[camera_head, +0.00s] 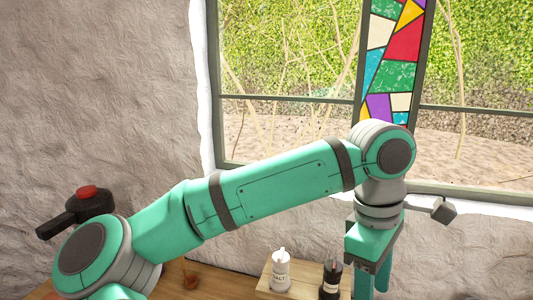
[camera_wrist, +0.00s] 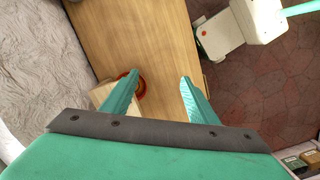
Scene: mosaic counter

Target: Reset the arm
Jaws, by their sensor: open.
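My arm is green and grey and stretches across the head view from lower left to right, bent downward at its wrist. My gripper (camera_head: 370,278) points down at the right, and its lower end runs out of the picture. In the wrist view its two green fingers (camera_wrist: 160,92) stand wide apart with nothing between their tips. Behind the left finger a red round thing (camera_wrist: 142,88) shows partly on the wooden counter (camera_wrist: 150,40); I cannot tell what it is.
A white salt shaker (camera_head: 280,271) and a dark shaker (camera_head: 330,279) stand on a pale wooden board (camera_head: 265,287), left of my gripper. A black thing with a red top (camera_head: 88,203) is behind my arm at left. A window (camera_head: 290,70) is behind.

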